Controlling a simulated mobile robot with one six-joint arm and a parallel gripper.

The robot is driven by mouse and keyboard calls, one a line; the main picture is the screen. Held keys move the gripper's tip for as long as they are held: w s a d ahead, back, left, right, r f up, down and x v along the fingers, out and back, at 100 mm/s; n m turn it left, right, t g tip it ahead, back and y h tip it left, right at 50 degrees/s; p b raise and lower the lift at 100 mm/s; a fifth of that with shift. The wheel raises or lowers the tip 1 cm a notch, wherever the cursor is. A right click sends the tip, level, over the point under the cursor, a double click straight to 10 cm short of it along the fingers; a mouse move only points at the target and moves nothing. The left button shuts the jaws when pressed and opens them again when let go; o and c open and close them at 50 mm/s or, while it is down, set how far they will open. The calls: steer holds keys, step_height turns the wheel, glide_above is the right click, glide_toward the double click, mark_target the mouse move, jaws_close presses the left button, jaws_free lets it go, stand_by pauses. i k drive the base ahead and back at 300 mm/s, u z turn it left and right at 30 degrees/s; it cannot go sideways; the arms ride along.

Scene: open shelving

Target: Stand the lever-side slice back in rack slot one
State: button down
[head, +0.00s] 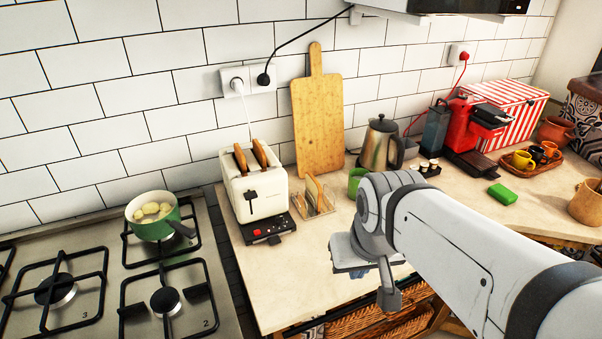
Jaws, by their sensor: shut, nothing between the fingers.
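The white toaster (258,195) stands on the counter beside the stove, with a dark lever (251,195) on its front face, left of the middle. Two toasted slices stick up from its slots: a left slice (240,160), nearer the lever, and a right slice (260,154). The wire rack (322,209) stands just right of the toaster.
A green cup (356,181) stands right of the rack, partly behind my arm. A wooden board (317,105) and kettle (379,145) are behind. A green pot (153,217) sits on the stove. The counter in front of the rack is clear.

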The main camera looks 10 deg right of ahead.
mark_target(313, 199)
steer(key=u, duration=1.7)
steer(key=k, duration=0.8)
steer(key=z, duration=1.15)
steer(key=i, duration=1)
steer(key=z, duration=0.05)
